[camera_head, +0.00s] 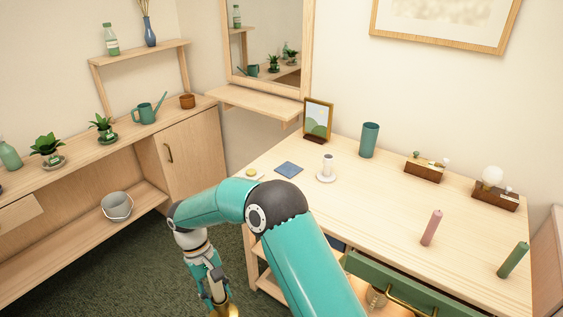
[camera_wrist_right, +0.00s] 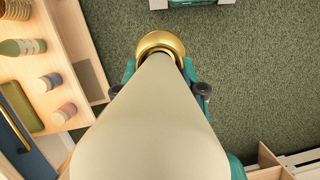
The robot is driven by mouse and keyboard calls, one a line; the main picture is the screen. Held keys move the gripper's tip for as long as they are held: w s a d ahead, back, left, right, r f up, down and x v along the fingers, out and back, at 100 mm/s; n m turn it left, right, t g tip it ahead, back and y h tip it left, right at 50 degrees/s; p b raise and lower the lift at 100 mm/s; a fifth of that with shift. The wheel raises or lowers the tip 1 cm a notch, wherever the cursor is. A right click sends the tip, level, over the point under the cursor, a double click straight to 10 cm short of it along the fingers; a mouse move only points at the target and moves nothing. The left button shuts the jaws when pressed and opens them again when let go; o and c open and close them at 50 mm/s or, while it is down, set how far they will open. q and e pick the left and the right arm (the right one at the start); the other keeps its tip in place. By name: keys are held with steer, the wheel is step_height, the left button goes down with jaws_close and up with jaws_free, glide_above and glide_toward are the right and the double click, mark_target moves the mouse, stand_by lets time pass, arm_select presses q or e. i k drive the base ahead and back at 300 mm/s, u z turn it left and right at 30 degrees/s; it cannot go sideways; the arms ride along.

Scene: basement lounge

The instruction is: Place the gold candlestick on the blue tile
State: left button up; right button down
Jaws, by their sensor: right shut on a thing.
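The gold candlestick (camera_wrist_right: 160,42) shows in the right wrist view as a round gold base, with a long cream candle (camera_wrist_right: 150,120) filling the near part of the picture. My right gripper (camera_wrist_right: 163,80) is shut on it, one finger on each side. In the head view my right gripper (camera_head: 213,284) hangs over the carpet, left of the table, with the gold candlestick (camera_head: 226,310) at the bottom edge, partly cut off. The blue tile (camera_head: 289,169) lies flat and bare on the table's left back part. My left gripper is not in view.
On the table (camera_head: 380,212), a white candle (camera_head: 328,163) on a pale saucer stands right of the tile; a yellow item (camera_head: 251,172) lies left. A picture frame (camera_head: 318,120) and green cup (camera_head: 369,140) stand behind. A green drawer (camera_head: 405,287) is open.

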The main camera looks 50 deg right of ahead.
mark_target(290, 169)
steer(key=z, duration=0.3)
steer(key=i, duration=0.75)
steer(key=z, duration=0.7)
steer(key=k, duration=0.75)
steer(key=z, duration=0.2)
steer(key=i, duration=0.8)
steer(key=u, duration=0.15)
